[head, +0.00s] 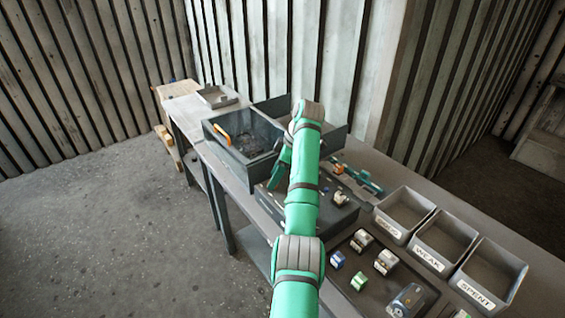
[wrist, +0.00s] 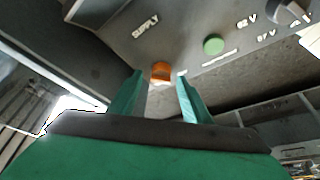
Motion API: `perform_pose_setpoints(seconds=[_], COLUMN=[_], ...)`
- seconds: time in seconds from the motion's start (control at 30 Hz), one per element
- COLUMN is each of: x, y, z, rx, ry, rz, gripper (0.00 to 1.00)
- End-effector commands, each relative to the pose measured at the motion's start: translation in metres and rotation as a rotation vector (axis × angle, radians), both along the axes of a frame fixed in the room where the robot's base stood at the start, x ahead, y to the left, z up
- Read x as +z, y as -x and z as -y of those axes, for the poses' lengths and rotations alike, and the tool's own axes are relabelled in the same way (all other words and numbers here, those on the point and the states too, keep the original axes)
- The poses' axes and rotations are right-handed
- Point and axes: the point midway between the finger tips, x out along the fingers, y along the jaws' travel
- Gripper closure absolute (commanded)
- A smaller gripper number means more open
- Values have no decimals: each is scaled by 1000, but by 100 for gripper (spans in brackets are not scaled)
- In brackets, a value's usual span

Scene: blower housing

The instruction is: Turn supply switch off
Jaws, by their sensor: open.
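The supply switch (wrist: 160,72) is a small orange knob on a dark grey panel (wrist: 110,45), with the printed word SUPPLY near it in the wrist view. My gripper (wrist: 160,94) is open, its two teal fingers apart with the orange knob showing between and just beyond their tips. I cannot tell whether the fingers touch the knob. In the head view, my arm covers part of the dark unit (head: 335,212) on the bench, and the switch cannot be made out there.
A green button (wrist: 213,45) and a dial (wrist: 290,10) with voltage marks share the panel. In the head view, an open box (head: 212,128) stands behind, labelled bins including WEAK (head: 428,263) and SPENT (head: 478,293) are at right, and small parts lie on a dark tray (head: 345,262).

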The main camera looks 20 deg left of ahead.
Motion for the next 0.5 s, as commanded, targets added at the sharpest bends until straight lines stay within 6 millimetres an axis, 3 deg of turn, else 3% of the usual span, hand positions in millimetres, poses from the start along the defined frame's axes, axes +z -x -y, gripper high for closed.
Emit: perform_pose_setpoints(seconds=[0.17, 0.5], x=[15, 67], y=[-1, -3], z=[9, 28], rx=[-3, 1], ry=[5, 4], rz=[0, -1], gripper=[56, 56])
